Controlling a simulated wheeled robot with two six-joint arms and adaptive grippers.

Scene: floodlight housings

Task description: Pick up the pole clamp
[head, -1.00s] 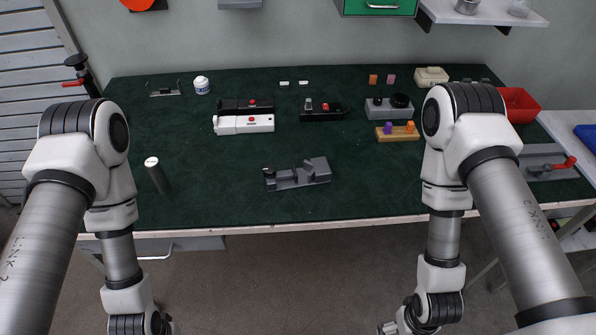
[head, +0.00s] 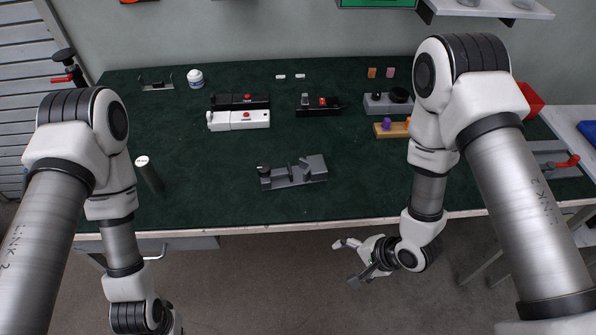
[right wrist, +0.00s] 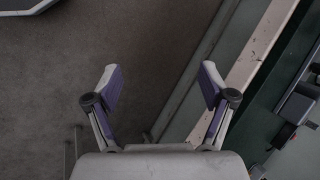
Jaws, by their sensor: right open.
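A grey block-like fixture (head: 293,174) with a dark round knob lies near the front middle of the green-topped bench; it looks most like the pole clamp, but I cannot tell for sure. My right gripper (head: 347,262) is open and empty, in front of the bench's front edge and to the right of this fixture, apart from it. In the right wrist view its two fingers (right wrist: 159,78) stand wide apart over the floor beside the bench edge. My left gripper is outside the frame; only my left arm shows.
A dark cylinder with a white top (head: 148,174) stands at the bench's left. White and black housings (head: 239,119), a black device (head: 318,106), and a wooden block with pegs (head: 391,130) lie farther back. The bench's front edge (head: 270,227) lies between gripper and fixture.

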